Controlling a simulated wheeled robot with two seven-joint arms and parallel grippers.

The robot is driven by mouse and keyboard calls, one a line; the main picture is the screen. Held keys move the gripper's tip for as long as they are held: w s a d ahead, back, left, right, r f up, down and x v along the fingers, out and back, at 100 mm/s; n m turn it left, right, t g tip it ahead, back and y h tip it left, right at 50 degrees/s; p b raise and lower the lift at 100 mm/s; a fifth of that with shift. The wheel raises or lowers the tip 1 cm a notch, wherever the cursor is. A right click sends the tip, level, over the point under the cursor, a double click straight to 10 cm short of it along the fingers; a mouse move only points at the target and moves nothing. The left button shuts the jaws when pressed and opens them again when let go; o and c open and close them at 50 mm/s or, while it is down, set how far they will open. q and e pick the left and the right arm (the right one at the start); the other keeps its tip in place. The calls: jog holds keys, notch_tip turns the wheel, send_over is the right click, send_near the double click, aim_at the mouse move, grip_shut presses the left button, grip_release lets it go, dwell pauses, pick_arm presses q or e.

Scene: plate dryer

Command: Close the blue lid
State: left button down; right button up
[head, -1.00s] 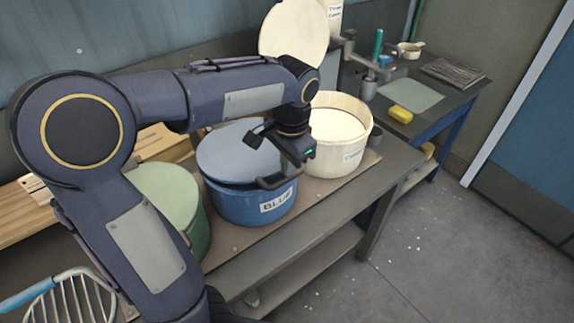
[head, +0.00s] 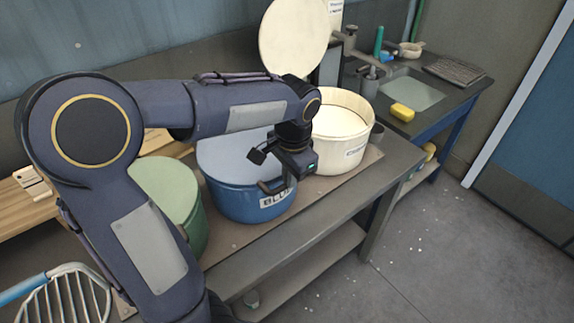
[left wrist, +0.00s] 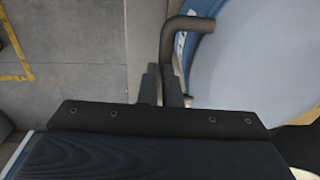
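The blue lid (head: 232,158) lies over the blue pot (head: 232,203) labelled BLUE on the bench. I see no clear gap between lid and pot from the head; my arm hides part of the back. The lid's dark bar handle (head: 268,188) sticks out at the front right. My left gripper (head: 290,178) is at this handle. In the left wrist view, the gripper fingers (left wrist: 162,86) stand close on both sides of the handle (left wrist: 180,32), with the pale blue lid (left wrist: 255,55) to the right. My right gripper is not in view.
A green lidded pot (head: 170,190) stands left of the blue one. A cream pot (head: 340,140) stands open to the right, its lid (head: 293,38) upright behind. A wire rack (head: 65,295) is at the lower left.

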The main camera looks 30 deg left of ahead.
pick_arm(q)
jog(key=shift+s+f, duration=0.15)
jog(key=shift+f, duration=0.35)
jog(key=shift+r, duration=0.1)
notch_tip(320, 180, up, 14)
jog(key=d+r+p, duration=0.1)
jog(key=d+p, duration=0.1)
jog(key=p, duration=0.1)
jog(key=s+d+f+n+t+h, duration=0.1)
jog(key=s+f+n+t+h, duration=0.1)
jog(key=s+f, duration=0.3)
jog(key=s+d+f+n+t+h, duration=0.1)
jog(key=s+f+n+t+h, duration=0.1)
jog(key=s, duration=1)
notch_tip(320, 180, down, 4)
jog(key=shift+s+r+n+t+h, duration=0.25)
jog(key=shift+n+t, duration=0.25)
jog(key=shift+n, duration=0.6)
jog(key=shift+w+d, duration=0.1)
